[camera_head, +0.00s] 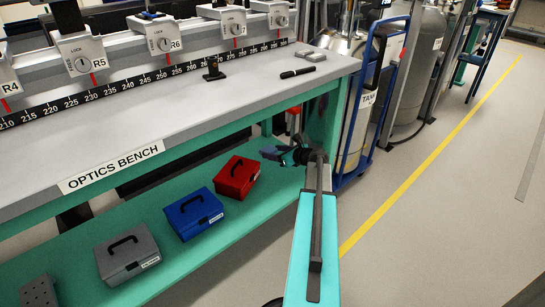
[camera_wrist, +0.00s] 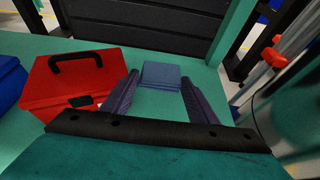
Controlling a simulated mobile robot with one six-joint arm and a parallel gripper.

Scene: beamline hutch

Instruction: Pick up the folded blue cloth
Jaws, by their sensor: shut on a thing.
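The folded blue cloth (camera_wrist: 161,77) is a small blue-grey stack in the wrist view, between the tips of my gripper (camera_wrist: 159,78). The two dark fingers reach forward on either side of it, and my gripper is shut on the cloth. In the head view my gripper (camera_head: 270,153) is at the right end of the green lower shelf, just right of the red box. The cloth cannot be made out clearly there. Whether it still touches the shelf is hard to tell.
On the lower shelf (camera_head: 180,280) stand a red box (camera_head: 237,177), a blue box (camera_head: 193,214) and a grey box (camera_head: 127,254). The red box is close left of my gripper. The bench top (camera_head: 190,115) is overhead; a bench leg and blue cart (camera_head: 367,110) are right.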

